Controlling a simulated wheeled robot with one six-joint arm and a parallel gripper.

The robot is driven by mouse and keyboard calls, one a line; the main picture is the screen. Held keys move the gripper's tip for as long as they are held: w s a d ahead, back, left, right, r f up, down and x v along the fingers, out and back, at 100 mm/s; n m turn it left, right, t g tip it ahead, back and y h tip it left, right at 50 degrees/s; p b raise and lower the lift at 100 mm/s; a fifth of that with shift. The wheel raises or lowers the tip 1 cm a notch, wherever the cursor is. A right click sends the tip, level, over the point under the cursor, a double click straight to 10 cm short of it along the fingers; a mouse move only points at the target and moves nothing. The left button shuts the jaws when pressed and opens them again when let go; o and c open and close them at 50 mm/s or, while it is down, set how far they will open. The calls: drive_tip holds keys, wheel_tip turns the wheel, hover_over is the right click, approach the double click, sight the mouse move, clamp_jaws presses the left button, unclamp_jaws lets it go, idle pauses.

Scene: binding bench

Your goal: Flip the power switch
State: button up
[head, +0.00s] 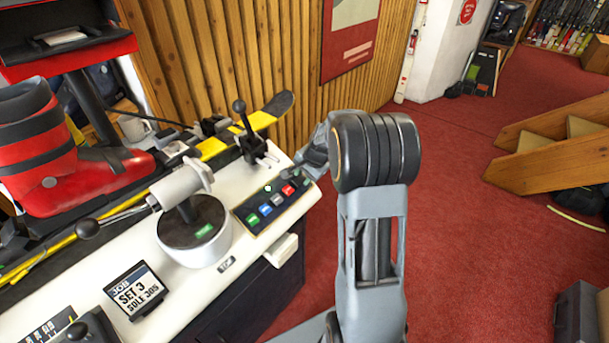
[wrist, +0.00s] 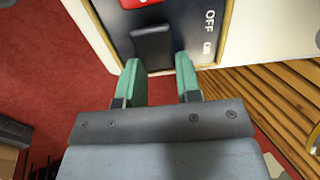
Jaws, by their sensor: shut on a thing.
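The power switch (wrist: 152,42) is a black paddle on the dark control panel in the wrist view, with the word OFF and a smaller, hard-to-read label to its right. My gripper (wrist: 158,68) has its two green fingertips on either side of the paddle's near end and is shut on it. In the head view my gripper (head: 300,172) reaches the right end of the control panel (head: 250,212), and the switch cannot be made out there.
A white bench (head: 185,290) holds a red ski boot (head: 50,150), a yellow ski (head: 215,148), a grey clamp tool on a round base (head: 195,235) and a job display (head: 137,290). A black lever (head: 243,118) stands behind the panel. Red carpet is open to the right.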

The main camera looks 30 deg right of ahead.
drive_tip(key=shift+c, duration=1.4)
drive_tip(key=h+p, duration=0.1)
drive_tip(key=r+t+h+p, duration=0.1)
drive_tip(key=shift+s+a+p, duration=0.25)
drive_tip(key=shift+s+p, duration=0.05)
drive_tip(key=shift+f+m+h+b, duration=0.3)
drive_tip(key=shift+f+h+b, duration=0.1)
drive_tip(key=shift+h+b, duration=0.15)
drive_tip(key=shift+a+r+t+h+b, duration=0.1)
drive_tip(key=shift+t+h+b, duration=0.2)
drive_tip(key=shift+h+b, duration=0.1)
drive_tip(key=o, duration=0.9)
drive_tip(key=shift+r, duration=0.1)
